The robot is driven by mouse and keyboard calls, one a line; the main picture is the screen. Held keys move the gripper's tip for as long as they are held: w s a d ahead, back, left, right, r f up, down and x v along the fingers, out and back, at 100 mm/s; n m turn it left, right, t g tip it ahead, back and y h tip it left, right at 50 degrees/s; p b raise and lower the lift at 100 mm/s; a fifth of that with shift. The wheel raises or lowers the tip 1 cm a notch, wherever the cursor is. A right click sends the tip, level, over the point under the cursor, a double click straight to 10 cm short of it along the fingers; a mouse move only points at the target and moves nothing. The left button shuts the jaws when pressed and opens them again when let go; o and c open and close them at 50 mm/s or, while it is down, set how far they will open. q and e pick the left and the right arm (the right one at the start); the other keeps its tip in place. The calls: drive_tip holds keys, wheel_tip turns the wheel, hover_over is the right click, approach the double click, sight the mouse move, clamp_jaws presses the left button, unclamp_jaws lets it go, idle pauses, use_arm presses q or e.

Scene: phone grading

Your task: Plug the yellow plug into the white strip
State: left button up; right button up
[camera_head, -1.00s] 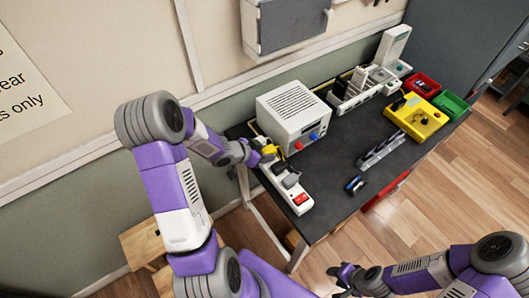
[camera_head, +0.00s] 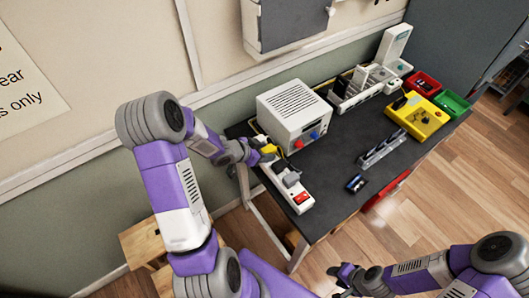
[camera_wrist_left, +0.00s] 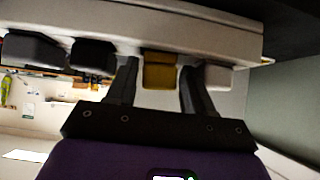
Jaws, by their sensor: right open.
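The white strip (camera_head: 282,187) lies along the left edge of the dark table, with a red switch at its near end and grey plugs on it. The yellow plug (camera_head: 268,149) is at the strip's far end, partly hidden by my left gripper (camera_head: 262,156). In the left wrist view the yellow plug (camera_wrist_left: 159,72) meets the strip's face (camera_wrist_left: 200,38); I cannot tell how deep it sits. The left gripper's fingers (camera_wrist_left: 160,85) stand on both sides of it with narrow gaps. My right gripper (camera_head: 342,279) is open and empty, low in front of the table.
A white power box (camera_head: 293,108) stands close behind the strip. Black plugs (camera_wrist_left: 92,55) sit beside the yellow one.

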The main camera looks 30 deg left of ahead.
use_arm(q)
drive_tip(key=shift+o, duration=0.4)
drive_tip(key=shift+s+d+f, duration=0.3)
drive_tip(key=shift+d+f, duration=0.1)
drive_tip(key=p+v, duration=0.3)
drive_tip(key=v, duration=0.5)
drive_tip(key=shift+w+a+r, duration=0.2)
drive_tip(key=shift+w+a, duration=0.05)
drive_tip(key=shift+w, duration=0.1)
